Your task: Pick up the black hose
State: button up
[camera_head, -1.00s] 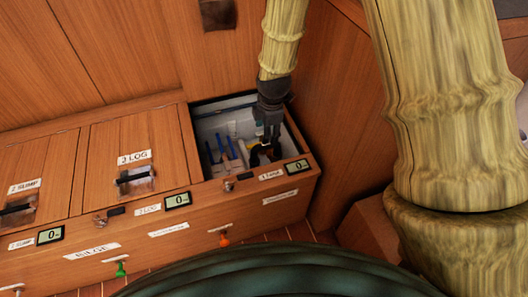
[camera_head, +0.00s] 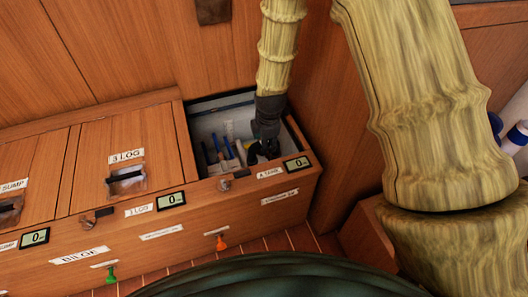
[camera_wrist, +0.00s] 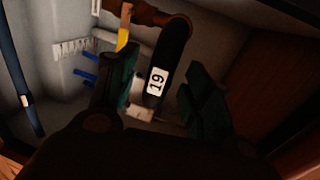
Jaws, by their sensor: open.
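The black hose (camera_wrist: 173,50) shows in the wrist view as a thick dark tube with a white tag reading 19. It lies between the two dark green fingers of my gripper (camera_wrist: 162,80), which are apart on either side of it. I cannot tell whether either finger touches it. In the head view my gripper (camera_head: 264,149) reaches down into the open compartment (camera_head: 204,124) at the right end of the wooden bench. There the gripper and the compartment's shade mostly hide the hose.
Blue-topped items (camera_head: 227,147) stand left of my gripper in the compartment. The wrist view shows a long blue tube (camera_wrist: 20,85), a yellow piece (camera_wrist: 124,30) and a brown fitting (camera_wrist: 150,14). The compartment's walls are close around. Closed lids (camera_head: 123,155) lie to the left.

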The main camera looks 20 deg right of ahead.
jog(key=shift+w+f, duration=0.15)
jog(key=shift+f, duration=0.75)
grip_shut()
jog(key=shift+r, duration=0.1)
notch_tip(320, 180, up, 10)
jog(key=p, duration=0.4)
jog(key=shift+p, duration=0.65)
